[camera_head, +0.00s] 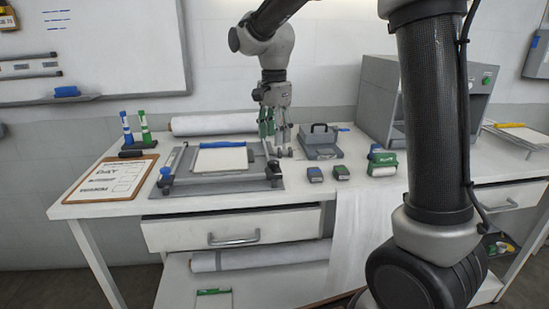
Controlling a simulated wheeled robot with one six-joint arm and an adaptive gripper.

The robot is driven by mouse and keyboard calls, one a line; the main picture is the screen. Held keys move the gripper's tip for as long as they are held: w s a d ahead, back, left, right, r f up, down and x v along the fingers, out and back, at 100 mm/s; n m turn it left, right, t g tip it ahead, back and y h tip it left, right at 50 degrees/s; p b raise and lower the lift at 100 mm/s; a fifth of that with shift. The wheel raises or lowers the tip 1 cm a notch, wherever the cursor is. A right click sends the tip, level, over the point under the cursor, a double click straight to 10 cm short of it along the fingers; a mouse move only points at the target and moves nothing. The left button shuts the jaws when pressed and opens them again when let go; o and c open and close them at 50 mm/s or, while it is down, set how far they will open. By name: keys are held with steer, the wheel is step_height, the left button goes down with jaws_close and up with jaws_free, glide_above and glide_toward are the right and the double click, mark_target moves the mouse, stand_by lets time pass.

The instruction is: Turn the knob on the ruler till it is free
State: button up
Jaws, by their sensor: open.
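A grey paper-cutting frame (215,187) lies on the white table with a stack of white sheets (221,158) on it. A bar that looks like the ruler (220,181) runs across its front. A blue knob (165,173) sits at the bar's left end and a dark knob (273,169) at its right end. I cannot tell which knob is meant. My gripper (276,140) points down over the back right corner of the frame, apart from both knobs. It is open, and nothing shows between its fingers.
A grey case (320,146), small stamps (328,173) and a green-grey block (382,164) sit right of the frame. A grey press (378,101) stands at the back right. My arm hides part of the table.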

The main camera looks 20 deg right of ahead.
mark_target(275, 161)
step_height(275, 161, down, 8)
steer(key=shift+r, duration=0.1)
stand_by(0.4)
steer(key=shift+c, duration=0.4)
steer(key=c, duration=0.9)
